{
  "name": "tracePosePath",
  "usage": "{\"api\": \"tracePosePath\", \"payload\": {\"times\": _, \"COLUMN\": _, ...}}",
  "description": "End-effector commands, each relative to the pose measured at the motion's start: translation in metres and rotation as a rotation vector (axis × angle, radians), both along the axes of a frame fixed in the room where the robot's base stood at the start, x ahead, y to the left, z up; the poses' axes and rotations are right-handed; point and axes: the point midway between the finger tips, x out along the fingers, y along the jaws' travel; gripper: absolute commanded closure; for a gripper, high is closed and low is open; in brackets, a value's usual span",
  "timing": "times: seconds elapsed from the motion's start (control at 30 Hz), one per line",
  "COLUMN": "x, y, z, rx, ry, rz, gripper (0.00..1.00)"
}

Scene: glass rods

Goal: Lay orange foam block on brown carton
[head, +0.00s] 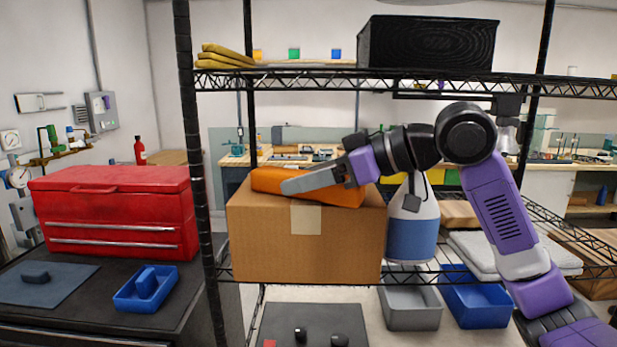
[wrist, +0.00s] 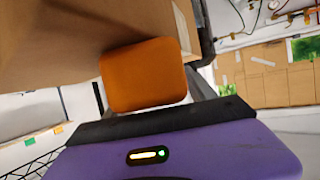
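The orange foam block (head: 265,180) is at the top of the brown carton (head: 260,245), tilted slightly down to the right in the head view. I cannot tell whether its underside touches the carton all along. My gripper (head: 300,183) reaches in from the right, with one grey finger along the block's near side; the far finger is hidden. In the wrist view, the block (wrist: 148,75) fills the space between the fingers, and the carton (wrist: 50,40) is beside it. The gripper appears shut on the block.
The carton stands on a wire rack shelf, with a black bin (head: 428,42) on the shelf above. A blue-and-white spray bottle (head: 412,235) stands close to its right. A red toolbox (head: 115,215) is left of the rack post. Grey (head: 410,308) and blue (head: 478,300) bins sit lower.

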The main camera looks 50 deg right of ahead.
Motion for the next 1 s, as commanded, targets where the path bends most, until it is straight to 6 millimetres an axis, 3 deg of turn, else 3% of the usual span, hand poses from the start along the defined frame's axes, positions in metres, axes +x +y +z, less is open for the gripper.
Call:
{"api": "tracePosePath", "payload": {"times": 0.43, "x": -0.005, "y": -0.002, "z": 0.005, "rx": 0.000, "ry": -0.001, "rz": -0.001, "gripper": 0.33}}
{"api": "tracePosePath", "payload": {"times": 1.0, "x": -0.095, "y": -0.027, "z": 0.044, "rx": -0.001, "ry": -0.001, "rz": -0.001, "gripper": 0.33}}
